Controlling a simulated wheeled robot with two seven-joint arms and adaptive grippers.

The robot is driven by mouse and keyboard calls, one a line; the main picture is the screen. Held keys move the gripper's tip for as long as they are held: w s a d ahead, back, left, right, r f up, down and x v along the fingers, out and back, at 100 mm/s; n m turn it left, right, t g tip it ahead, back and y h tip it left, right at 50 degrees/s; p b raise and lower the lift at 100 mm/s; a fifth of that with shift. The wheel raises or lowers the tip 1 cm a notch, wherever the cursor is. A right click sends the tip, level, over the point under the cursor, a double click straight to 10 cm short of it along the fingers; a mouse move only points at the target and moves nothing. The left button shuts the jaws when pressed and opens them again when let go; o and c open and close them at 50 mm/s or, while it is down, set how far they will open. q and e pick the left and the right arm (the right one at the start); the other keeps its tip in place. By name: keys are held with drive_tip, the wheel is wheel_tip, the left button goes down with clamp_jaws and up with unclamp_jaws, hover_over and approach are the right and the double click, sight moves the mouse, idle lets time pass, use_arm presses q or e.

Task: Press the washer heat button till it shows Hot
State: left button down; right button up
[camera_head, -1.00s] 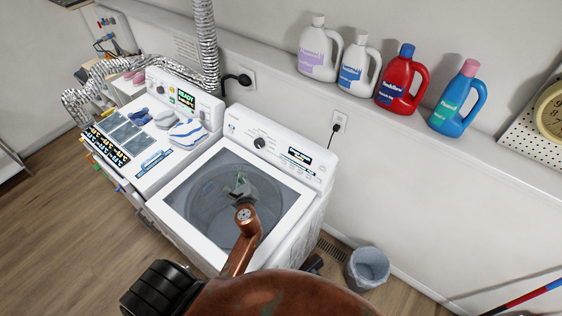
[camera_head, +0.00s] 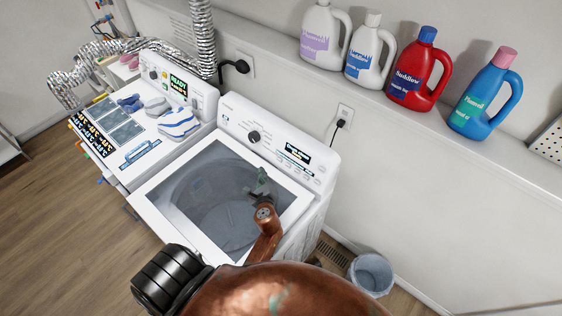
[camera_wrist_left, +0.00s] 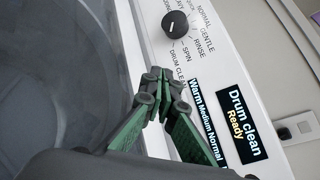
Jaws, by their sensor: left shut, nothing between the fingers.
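The white washer (camera_head: 150,203) has a glass lid and a sloped control panel with a black knob (camera_head: 253,137). Its display (camera_head: 298,153) also shows in the left wrist view (camera_wrist_left: 241,124), reading "Drum clean Ready". A strip beside it reads "Warm Medium Normal" (camera_wrist_left: 207,122). The heat button itself is not clearly visible; my fingers cover part of the panel in the wrist view. My left gripper (camera_head: 262,182) is shut and empty above the lid's panel side. In the wrist view its green fingertips (camera_wrist_left: 157,82) appear near the panel edge, close to the "Warm" text. Contact cannot be told.
A dryer (camera_head: 150,150) with folded items on top stands left of the washer. Several detergent bottles (camera_head: 415,72) stand on the ledge behind. A waste bin (camera_head: 371,273) stands on the floor to the right. An outlet with a plug (camera_head: 342,120) is on the wall.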

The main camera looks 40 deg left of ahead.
sight(279, 160)
use_arm(q)
drive_tip(key=shift+s+a, duration=0.1)
drive_tip(key=shift+s, duration=0.05)
drive_tip(key=shift+w+f+b, duration=0.3)
drive_tip(key=shift+w+b, duration=0.05)
drive_tip(key=shift+w, duration=0.25)
drive_tip(key=w+b, duration=0.1)
drive_tip(key=w+f+b, duration=0.1)
drive_tip(key=w, duration=0.1)
drive_tip(key=w+f+b, duration=0.1)
drive_tip(key=w, duration=0.1)
drive_tip(key=shift+w+d, duration=0.2)
drive_tip(key=shift+d, duration=0.05)
drive_tip(key=shift+w+f+b, duration=0.15)
drive_tip(key=shift+w+b, duration=0.25)
drive_tip(key=shift+w, duration=0.55)
drive_tip(key=shift+w+d, duration=0.1)
drive_tip(key=shift+w, duration=0.05)
drive_tip(key=shift+w+f, duration=0.1)
drive_tip(key=shift+w, duration=0.15)
idle(0.3)
